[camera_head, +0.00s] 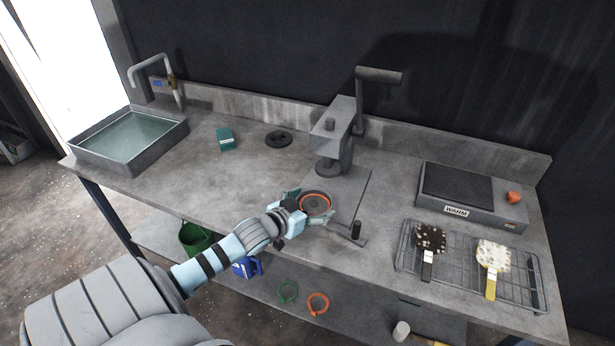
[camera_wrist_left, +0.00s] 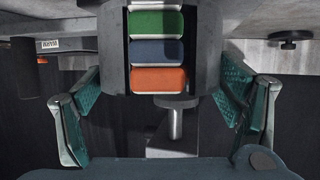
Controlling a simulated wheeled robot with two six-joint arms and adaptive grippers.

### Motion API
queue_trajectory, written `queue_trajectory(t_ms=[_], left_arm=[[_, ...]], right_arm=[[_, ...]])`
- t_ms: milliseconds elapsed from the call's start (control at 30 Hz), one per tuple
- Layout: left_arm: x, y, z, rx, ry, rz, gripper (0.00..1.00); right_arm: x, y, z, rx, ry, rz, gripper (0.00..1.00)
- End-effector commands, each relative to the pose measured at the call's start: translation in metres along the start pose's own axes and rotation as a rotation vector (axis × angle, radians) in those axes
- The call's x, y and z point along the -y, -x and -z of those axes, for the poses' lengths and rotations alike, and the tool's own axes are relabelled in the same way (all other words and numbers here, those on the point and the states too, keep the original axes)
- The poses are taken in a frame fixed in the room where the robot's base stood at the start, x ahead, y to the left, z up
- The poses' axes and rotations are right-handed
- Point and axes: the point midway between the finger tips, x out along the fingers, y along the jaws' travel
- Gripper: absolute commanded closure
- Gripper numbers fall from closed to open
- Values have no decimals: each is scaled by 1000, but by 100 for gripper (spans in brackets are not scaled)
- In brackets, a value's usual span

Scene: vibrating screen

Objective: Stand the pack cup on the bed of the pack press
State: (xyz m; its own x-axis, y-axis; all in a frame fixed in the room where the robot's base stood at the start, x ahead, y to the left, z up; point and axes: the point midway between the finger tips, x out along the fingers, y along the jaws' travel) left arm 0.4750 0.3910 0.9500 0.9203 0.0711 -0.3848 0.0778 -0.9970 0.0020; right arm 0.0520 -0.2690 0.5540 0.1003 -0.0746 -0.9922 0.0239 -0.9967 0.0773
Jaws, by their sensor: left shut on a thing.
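The pack cup (camera_head: 315,204) is dark inside with an orange ring at its mouth, and it looks upright. My right gripper is not in view.
A wire rack (camera_head: 410,263) with two brushes and a warming plate (camera_head: 458,187) are on the right. A dark disc (camera_head: 279,138), teal box (camera_head: 225,138) and sink (camera_head: 172,137) are left. The bench's middle left is clear.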

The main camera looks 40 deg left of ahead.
Motion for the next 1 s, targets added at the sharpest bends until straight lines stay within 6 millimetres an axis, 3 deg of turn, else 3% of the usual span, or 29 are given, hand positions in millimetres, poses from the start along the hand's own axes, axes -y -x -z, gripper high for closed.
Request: queue_trajectory(t_ms=[33,700,1000], left_arm=[[1,-8,-2,-5,-1,1,55],[20,-77,14,-6,0,0,55],[25,-97,17,-5,0,0,55]], right_arm=[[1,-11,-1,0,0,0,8],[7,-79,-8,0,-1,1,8],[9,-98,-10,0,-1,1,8]])
